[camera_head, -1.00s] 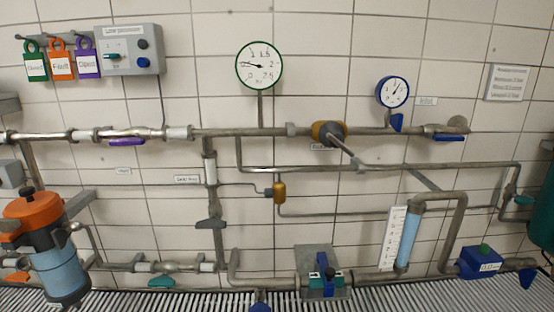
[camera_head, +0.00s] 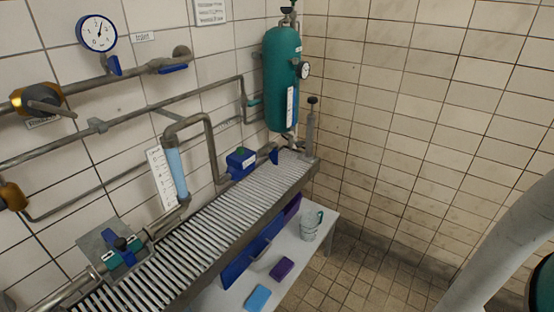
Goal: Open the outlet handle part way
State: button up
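A blue handle (camera_head: 274,156) hangs at the pipe's right end by the grated shelf, right of a blue box (camera_head: 241,163) with a green knob and a small label too small to read. I cannot tell for sure that it is the outlet handle. Another blue handle (camera_head: 173,69) lies along the upper pipe, right of a label that seems to read "Inlet". My gripper is not in view. A grey curved part at the right edge looks like my arm, but its end does not show.
A teal tank (camera_head: 284,80) with a gauge hangs in the corner. The grated shelf (camera_head: 220,220) runs along the wall. Below it a white bench (camera_head: 326,222) holds a clear jug (camera_head: 311,226), a purple block (camera_head: 282,268) and a blue block (camera_head: 258,297). Tiled floor lies at right.

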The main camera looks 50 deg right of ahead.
aim_at(274, 155)
jog(key=l, duration=0.7)
jog(key=i+l, duration=0.1)
jog(key=l, duration=0.6)
